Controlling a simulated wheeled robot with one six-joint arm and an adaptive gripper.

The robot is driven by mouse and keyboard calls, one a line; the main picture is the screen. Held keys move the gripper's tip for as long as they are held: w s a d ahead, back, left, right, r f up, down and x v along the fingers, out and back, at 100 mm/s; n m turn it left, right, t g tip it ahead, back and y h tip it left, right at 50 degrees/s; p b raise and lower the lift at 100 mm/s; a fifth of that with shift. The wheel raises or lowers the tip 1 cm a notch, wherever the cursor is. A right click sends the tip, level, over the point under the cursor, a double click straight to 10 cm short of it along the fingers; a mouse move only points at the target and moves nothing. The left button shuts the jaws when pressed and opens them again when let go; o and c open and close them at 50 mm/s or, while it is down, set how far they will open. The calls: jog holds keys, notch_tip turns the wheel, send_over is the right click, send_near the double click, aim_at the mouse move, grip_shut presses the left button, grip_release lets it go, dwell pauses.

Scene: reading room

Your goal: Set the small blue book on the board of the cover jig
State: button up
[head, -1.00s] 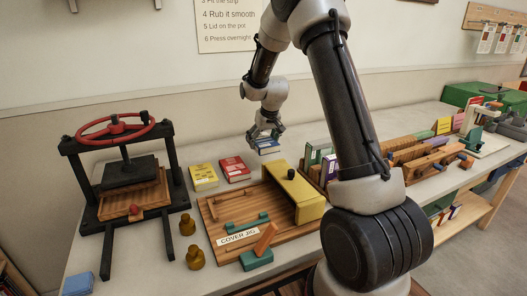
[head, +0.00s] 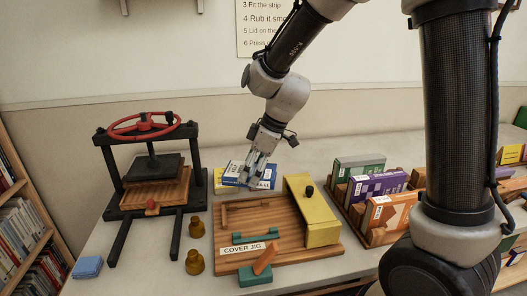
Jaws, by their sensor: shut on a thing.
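The small blue book (head: 267,182) is held in my gripper (head: 254,179), which is shut on it. The book is above the back edge of the cover jig, near its back left, and appears apart from the board (head: 283,222). The jig is a wooden board with a yellow block with a black knob at its right, green pieces and an orange wedge at its front, and a "COVER JIG" label. My fingers cover part of the book. The board's middle is bare.
A yellow book (head: 230,183) lies behind the jig, partly hidden by the held book. A black press with a red wheel (head: 145,127) stands left. Brass weights (head: 194,262) stand left of the jig. A book rack (head: 377,192) is right. A blue block (head: 87,267) lies front left.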

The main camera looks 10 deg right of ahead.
jog(key=shift+s+d+f+n+g, duration=0.1)
jog(key=shift+s+f+n+g, duration=0.05)
jog(key=shift+s+n, duration=0.25)
jog(key=shift+s+d+f+n+g, duration=0.1)
jog(key=shift+s+n+g, duration=0.05)
jog(key=shift+s+n, duration=0.25)
jog(key=shift+s+a+n+g, duration=0.15)
jog(key=shift+s+n+g, duration=0.2)
jog(key=shift+n, duration=0.55)
jog(key=shift+f, duration=2.25)
jog(key=shift+f, duration=0.25)
jog(key=shift+f, duration=0.2)
jog(key=shift+f, duration=0.1)
jog(key=shift+f, duration=1.4)
jog(key=shift+f, duration=0.25)
